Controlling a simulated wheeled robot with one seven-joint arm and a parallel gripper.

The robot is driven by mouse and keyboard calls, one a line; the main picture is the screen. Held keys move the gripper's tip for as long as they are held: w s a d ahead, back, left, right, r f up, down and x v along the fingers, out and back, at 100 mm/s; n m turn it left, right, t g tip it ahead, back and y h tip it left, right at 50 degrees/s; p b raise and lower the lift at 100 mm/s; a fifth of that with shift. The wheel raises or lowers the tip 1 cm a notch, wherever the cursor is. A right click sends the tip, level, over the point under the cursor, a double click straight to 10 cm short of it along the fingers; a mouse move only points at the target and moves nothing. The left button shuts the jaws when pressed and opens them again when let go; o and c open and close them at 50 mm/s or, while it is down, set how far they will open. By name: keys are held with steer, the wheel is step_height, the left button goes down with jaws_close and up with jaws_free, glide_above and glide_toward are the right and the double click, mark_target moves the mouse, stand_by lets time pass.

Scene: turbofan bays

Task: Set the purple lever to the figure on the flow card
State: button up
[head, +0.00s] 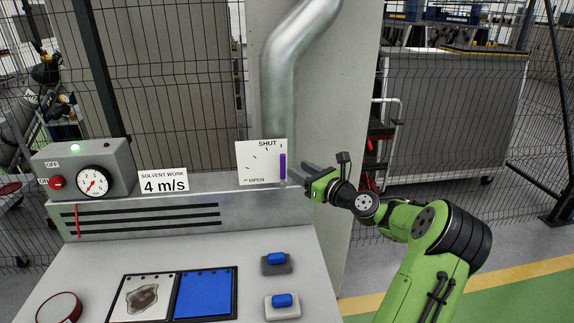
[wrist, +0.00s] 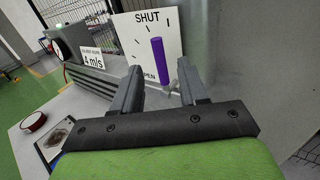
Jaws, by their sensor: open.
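The purple lever (head: 283,167) stands upright at the right edge of a white plate (head: 258,163), its free end up by the word SHUT; OPEN is at the lower left. In the wrist view the lever (wrist: 158,58) shows between my gripper's (wrist: 158,70) two fingers, which are open and empty. In the head view my gripper (head: 305,175) is just right of the lever; I cannot tell whether they touch. The flow card (head: 163,181) reads SOLVENT WORK 4 m/s. A round gauge (head: 94,182) with a red needle is on a grey box; its exact reading is too small to tell.
The grey box carries a red knob (head: 56,182) and a lit green lamp (head: 75,147). A silver pipe (head: 279,90) rises behind the plate. Two blue-topped blocks (head: 276,260) (head: 282,302) and a black-framed tray (head: 236,290) lie on the bench. Wire fence stands behind.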

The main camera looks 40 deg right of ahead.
mark_target(283, 167)
steer(key=w, duration=0.6)
steer(key=shift+w, duration=0.2)
steer(key=shift+a, duration=0.1)
jaws_close()
